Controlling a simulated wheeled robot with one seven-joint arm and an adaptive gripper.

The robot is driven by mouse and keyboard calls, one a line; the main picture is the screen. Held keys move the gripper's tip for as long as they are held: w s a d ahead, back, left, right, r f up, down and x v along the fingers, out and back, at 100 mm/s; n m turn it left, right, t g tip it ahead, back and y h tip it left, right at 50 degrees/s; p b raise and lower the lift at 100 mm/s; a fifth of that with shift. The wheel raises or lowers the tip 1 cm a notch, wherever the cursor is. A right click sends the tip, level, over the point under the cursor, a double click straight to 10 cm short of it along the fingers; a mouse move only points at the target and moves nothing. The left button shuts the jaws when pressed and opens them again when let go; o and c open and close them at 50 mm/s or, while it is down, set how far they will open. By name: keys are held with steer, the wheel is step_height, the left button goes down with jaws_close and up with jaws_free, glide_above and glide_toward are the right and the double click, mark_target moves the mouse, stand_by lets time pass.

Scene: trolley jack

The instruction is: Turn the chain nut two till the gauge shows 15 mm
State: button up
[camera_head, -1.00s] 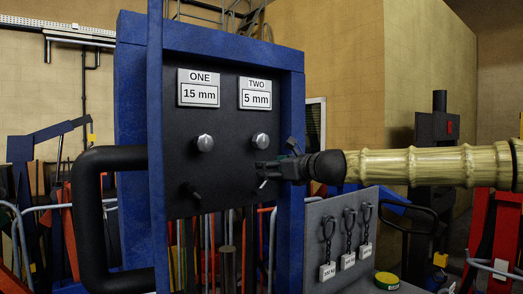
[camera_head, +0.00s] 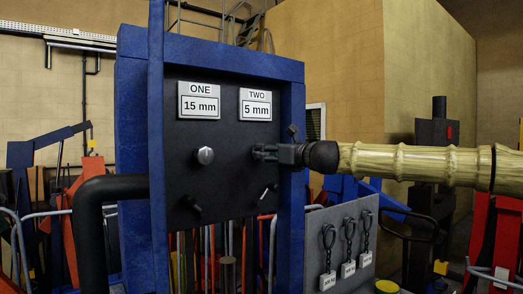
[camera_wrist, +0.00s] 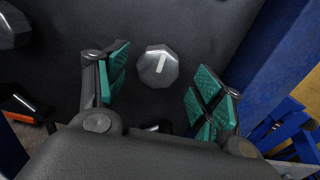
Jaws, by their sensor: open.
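The chain nut two (camera_wrist: 158,66) is a grey faceted knob with a white mark on its face, on a dark panel (camera_wrist: 190,25). In the head view my gripper (camera_head: 262,152) covers it. My gripper, also in the wrist view (camera_wrist: 160,84), is open with green-padded fingers on either side of the nut's line; a gap shows on both sides and no contact is visible. The gauge two (camera_head: 255,104) reads 5 mm.
The gauge one (camera_head: 199,101) reads 15 mm, above the chain nut one (camera_head: 205,155). Small levers (camera_head: 192,203) sit lower on the panel. A blue frame (camera_head: 292,135) borders the panel closely on the right.

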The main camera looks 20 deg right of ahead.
mark_target(261, 153)
steer(key=shift+p+x, duration=0.8)
steer(key=shift+x, duration=1.7)
steer(key=c, duration=1)
steer(key=shift+n, duration=0.3)
steer(key=n+b, duration=0.1)
steer(key=n, duration=0.1)
steer(key=n+b, duration=0.2)
steer(key=shift+s+a+f+n+b, duration=0.1)
steer(key=shift+f+n+b, duration=0.05)
steer(key=shift+n+b, duration=0.15)
steer(key=n+b, duration=0.3)
steer(key=n, duration=0.2)
steer(key=n+b, duration=0.2)
steer(key=n, duration=0.1)
steer(key=n+b, duration=0.2)
steer(key=n, duration=0.1)
steer(key=shift+a+f+n+b, duration=0.1)
steer(key=shift+f+n+b, duration=0.1)
steer(key=shift+n+b, duration=0.15)
steer(key=n+b, duration=0.3)
steer(key=n, duration=0.1)
steer(key=shift+n, duration=0.35)
